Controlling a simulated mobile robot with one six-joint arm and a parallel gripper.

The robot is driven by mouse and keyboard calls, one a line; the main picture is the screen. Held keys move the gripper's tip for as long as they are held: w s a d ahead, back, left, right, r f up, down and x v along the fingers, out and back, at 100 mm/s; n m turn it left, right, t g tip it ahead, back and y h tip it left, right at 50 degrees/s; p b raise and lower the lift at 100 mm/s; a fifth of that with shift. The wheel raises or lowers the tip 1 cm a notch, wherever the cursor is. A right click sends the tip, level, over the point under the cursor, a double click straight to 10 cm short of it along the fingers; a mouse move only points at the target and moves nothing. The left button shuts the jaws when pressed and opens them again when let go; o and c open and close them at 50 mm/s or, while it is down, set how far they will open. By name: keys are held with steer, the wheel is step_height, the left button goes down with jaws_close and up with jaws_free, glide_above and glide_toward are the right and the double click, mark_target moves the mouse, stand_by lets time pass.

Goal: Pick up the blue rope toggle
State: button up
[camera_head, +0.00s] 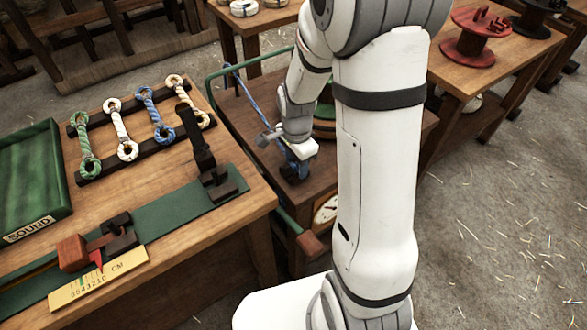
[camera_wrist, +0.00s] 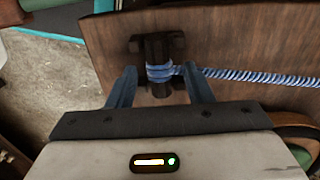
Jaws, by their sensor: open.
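A dark toggle wound with blue rope (camera_wrist: 158,72) sits on a brown wooden surface (camera_wrist: 240,45) in the wrist view. A twisted blue rope (camera_wrist: 260,77) runs from it to the right. My gripper (camera_wrist: 160,88) is open, its two blue fingers on the left and right of the wound part, with a visible gap on each side. In the head view my gripper (camera_head: 292,158) points down over the small table, and the dark base of the toggle (camera_head: 295,174) shows just below it. The fingers partly hide the toggle there.
At left, a bench (camera_head: 235,207) holds a rack of several rope pieces, one blue (camera_head: 155,114), and a green SOUND tray (camera_head: 66,180). A green rail (camera_head: 215,87) edges the small table. A red spool (camera_head: 473,35) stands at the upper right. Straw-strewn floor at right is open.

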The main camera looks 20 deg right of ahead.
jaws_close()
stand_by(0.5)
